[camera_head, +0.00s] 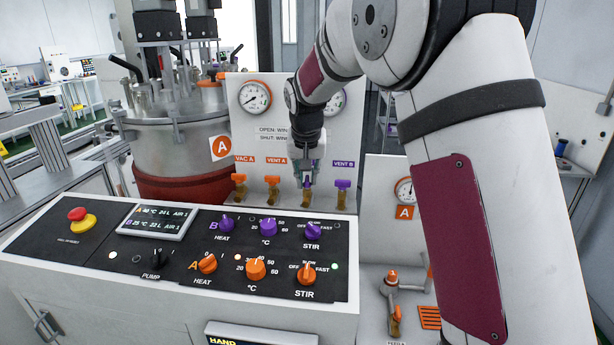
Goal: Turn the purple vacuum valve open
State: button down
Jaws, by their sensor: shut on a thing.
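The purple vacuum valve (307,184) is on the upright white panel, third in a row of brass-stemmed valves, between VENT A and VENT B. My gripper (308,169) comes down on it from above and is shut on its purple handle. The gripper hides most of the handle and its label, so I cannot tell which way the handle is turned. The purple VENT B valve (342,185) stands just to the right. The orange VENT A valve (272,182) and orange VAC A valve (239,180) stand to the left.
Two gauges sit above the valves; my arm partly covers the right one (336,102). The black control panel (130,262) with knobs lies in front, below the valves. A steel vessel (180,145) stands at left. Orange-handled fittings (392,282) are at lower right.

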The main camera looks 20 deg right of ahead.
jog(key=shift+m+h, duration=0.3)
jog(key=shift+m, duration=0.2)
jog(key=c, duration=1.7)
grip_release()
jog(key=shift+r, duration=0.1)
jog(key=v, duration=1.2)
